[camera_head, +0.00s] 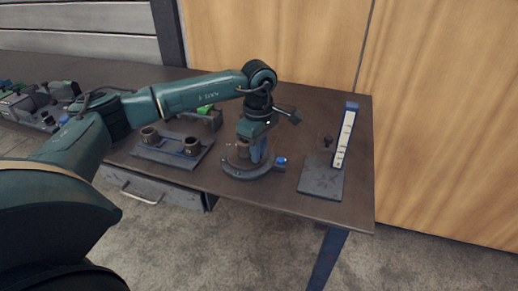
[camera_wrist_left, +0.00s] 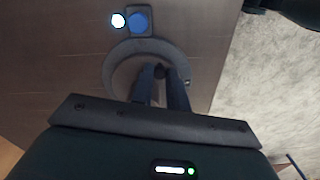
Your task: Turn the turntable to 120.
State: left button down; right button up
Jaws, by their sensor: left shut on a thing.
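The turntable (camera_head: 239,171) is a dark round disc on the table, with a blue knob (camera_head: 281,160) at its right edge. In the left wrist view the turntable's ring (camera_wrist_left: 118,58) shows, with the blue knob (camera_wrist_left: 138,20) and a bright white spot beside it above the ring. My left gripper (camera_head: 257,155) points down over the turntable. In the left wrist view its two fingers (camera_wrist_left: 160,74) are close together over the disc, shut on a small dark part at its middle. The fingers hide most of that part. The angle marks are too small to read. My right gripper is not in view.
A dark plate with two round sockets (camera_head: 172,152) lies left of the turntable. To the right, a base plate (camera_head: 320,182) carries an upright blue and white scale (camera_head: 345,135). Several parts (camera_head: 40,105) lie at the far left. The table's front edge is close to the turntable.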

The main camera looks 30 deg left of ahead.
pick_arm(q)
jog(key=c, duration=1.4)
grip_release()
jog(key=shift+o, duration=0.2)
notch_tip(320, 180, up, 13)
